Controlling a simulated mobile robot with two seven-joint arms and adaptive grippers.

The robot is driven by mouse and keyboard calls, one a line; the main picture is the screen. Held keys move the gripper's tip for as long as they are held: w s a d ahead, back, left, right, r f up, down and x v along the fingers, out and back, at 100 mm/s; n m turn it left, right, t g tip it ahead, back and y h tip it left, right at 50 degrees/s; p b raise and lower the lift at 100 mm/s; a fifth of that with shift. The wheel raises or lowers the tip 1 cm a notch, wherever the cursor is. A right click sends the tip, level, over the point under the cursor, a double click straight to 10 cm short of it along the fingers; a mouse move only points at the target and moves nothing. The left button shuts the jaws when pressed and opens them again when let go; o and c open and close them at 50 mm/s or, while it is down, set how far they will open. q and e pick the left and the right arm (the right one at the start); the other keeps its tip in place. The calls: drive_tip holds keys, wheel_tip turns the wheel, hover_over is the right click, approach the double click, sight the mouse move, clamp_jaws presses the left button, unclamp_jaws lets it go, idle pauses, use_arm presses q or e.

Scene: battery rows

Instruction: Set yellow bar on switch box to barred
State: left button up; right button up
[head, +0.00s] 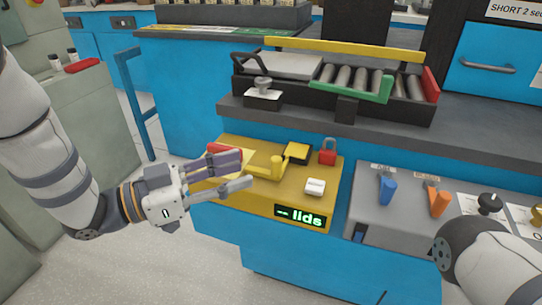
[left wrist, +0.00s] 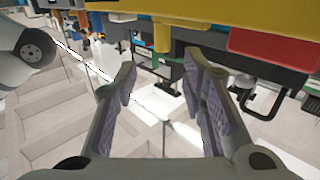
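The yellow switch box (head: 240,204) stands on the low blue bench, with a lit "-- lids" display on its front. On its top, a yellow bar (head: 277,166) shows just past my left fingertips; part of it is hidden by the gripper. I cannot tell its setting. My left gripper (head: 246,170) reaches in from the left above the box's left part, fingers spread. A yellow surface and a red part (left wrist: 272,46) show at the top there. My right gripper is not in view.
The box also carries a red padlock (head: 327,154), a white button (head: 315,187) and a red part (head: 224,148) behind my fingers. A grey panel (head: 375,222) with blue and orange levers is at right. A roller tray (head: 350,108) stands behind on a shelf.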

sight(276, 158)
use_arm(q)
drive_tip(key=x, duration=0.8)
drive_tip(key=shift+w+d+f, duration=0.1)
drive_tip(key=shift+w+d, duration=0.15)
drive_tip(key=shift+w, duration=0.05)
clamp_jaws()
